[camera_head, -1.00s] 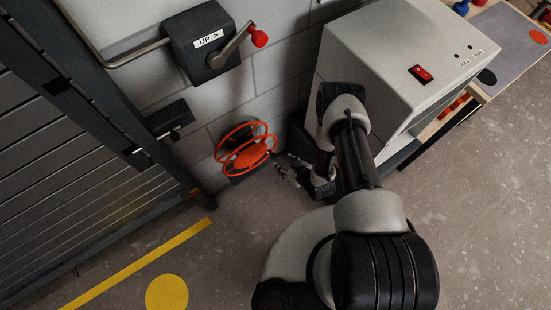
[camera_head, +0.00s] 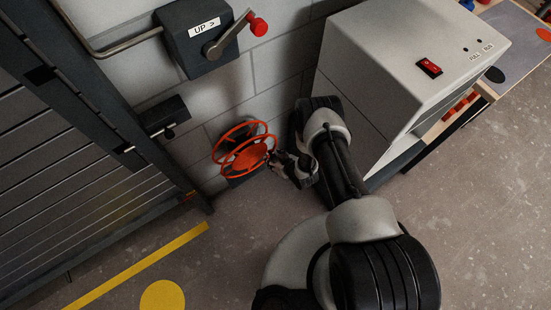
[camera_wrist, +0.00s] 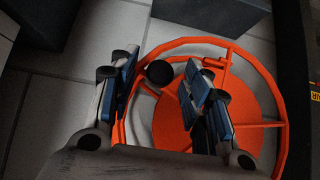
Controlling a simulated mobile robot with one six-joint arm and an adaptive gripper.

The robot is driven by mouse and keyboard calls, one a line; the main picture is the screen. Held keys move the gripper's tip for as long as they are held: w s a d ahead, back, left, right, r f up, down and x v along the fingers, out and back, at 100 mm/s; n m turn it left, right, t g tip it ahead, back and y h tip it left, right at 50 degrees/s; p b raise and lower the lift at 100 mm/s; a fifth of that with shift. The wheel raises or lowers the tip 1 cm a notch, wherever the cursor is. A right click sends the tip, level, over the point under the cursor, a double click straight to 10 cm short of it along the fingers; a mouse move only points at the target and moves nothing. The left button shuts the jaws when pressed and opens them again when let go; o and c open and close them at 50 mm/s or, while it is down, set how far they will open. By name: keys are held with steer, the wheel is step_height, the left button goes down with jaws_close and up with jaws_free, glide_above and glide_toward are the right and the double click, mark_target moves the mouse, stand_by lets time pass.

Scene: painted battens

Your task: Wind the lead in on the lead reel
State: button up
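The lead reel (camera_head: 243,150) is an orange wheel with spoked rings, mounted low by the grey block wall. In the wrist view the orange reel (camera_wrist: 210,115) fills the middle and right, partly hidden by my fingers. A round black knob (camera_wrist: 159,72) shows between my fingertips, apart from both of them. My gripper (camera_wrist: 158,80) is open, with its blue-padded fingers on either side of the knob. In the head view my gripper (camera_head: 273,158) is at the right edge of the reel. I cannot see the lead clearly.
A grey cabinet (camera_head: 390,70) with a red switch (camera_head: 430,68) stands right of the reel. Above the reel is a dark crank box (camera_head: 198,42) with a red-knobbed handle (camera_head: 257,25). A dark slatted shutter (camera_head: 80,170) is at left. Floor in front is clear.

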jaws_close()
stand_by(0.3)
stand_by(0.3)
